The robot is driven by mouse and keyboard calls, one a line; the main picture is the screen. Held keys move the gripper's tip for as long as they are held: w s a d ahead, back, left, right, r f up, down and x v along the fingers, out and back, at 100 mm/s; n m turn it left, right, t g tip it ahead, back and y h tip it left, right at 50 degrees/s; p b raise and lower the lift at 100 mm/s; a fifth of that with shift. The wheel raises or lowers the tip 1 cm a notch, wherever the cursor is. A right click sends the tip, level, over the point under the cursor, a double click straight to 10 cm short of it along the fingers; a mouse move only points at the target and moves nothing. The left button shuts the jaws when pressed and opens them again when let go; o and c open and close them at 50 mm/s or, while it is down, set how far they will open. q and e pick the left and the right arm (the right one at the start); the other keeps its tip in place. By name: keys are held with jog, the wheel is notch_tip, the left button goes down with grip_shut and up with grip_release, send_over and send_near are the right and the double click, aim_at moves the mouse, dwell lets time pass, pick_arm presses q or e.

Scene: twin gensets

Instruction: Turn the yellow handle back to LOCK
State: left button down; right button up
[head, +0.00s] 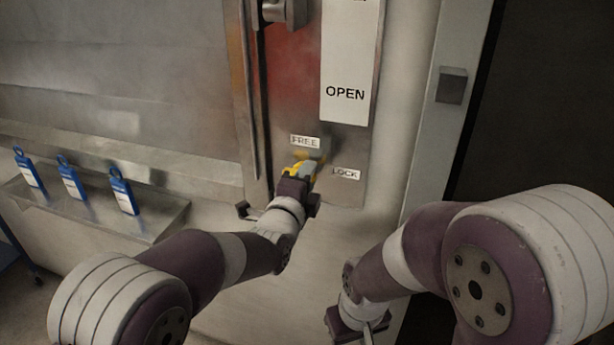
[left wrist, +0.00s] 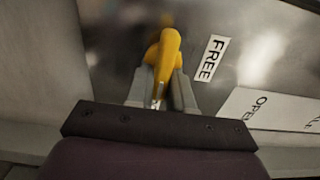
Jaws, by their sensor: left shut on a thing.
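The yellow handle (head: 291,171) is on the metal panel, just below the FREE label (head: 305,142) and left of the LOCK label (head: 346,174). My left gripper (head: 301,172) is shut on it and hides most of it in the head view. In the left wrist view the yellow handle (left wrist: 166,56) stands between the two grey fingers of my left gripper (left wrist: 160,92), with the FREE label (left wrist: 212,58) beside it.
A white OPEN sign (head: 346,60) is above the handle. A dark knob or lever (head: 283,12) sits at the panel's top. Blue padlock-like tags (head: 122,191) stand on a metal shelf (head: 160,222) at left. A grey box (head: 451,86) is on the post at right.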

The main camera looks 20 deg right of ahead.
pick_arm(q)
jog(key=shift+f, duration=0.1)
jog(key=c, duration=1.1)
grip_release()
jog(key=v, duration=1.2)
jog(key=shift+s+a, duration=0.2)
jog(key=shift+s, duration=0.1)
